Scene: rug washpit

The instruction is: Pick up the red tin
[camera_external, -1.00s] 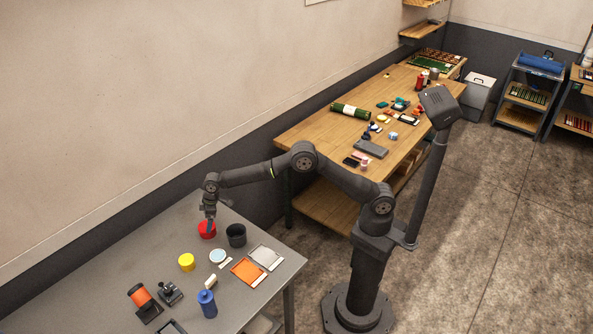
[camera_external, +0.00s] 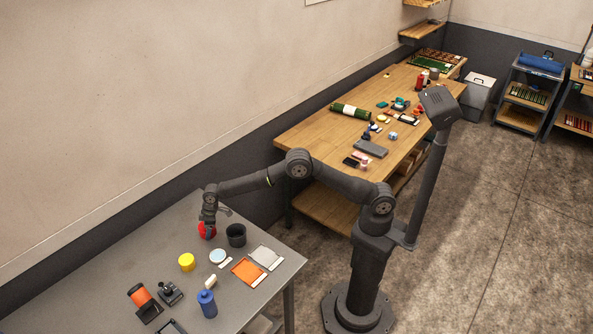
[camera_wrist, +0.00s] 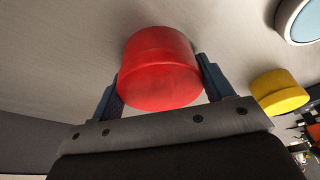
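The red tin (camera_wrist: 160,70) is a short round tin between the two fingers of my gripper (camera_wrist: 160,85) in the wrist view. The fingers lie against its left and right sides, with no clear gap showing. In the external view the red tin (camera_external: 206,231) is at the back of the grey table, partly covered by my gripper (camera_external: 207,222). The gripper points down there. I cannot tell whether the tin rests on the table or is slightly above it.
A dark cup (camera_external: 236,236) stands close to the right of the red tin. The grey table (camera_external: 120,254) is bare to the left.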

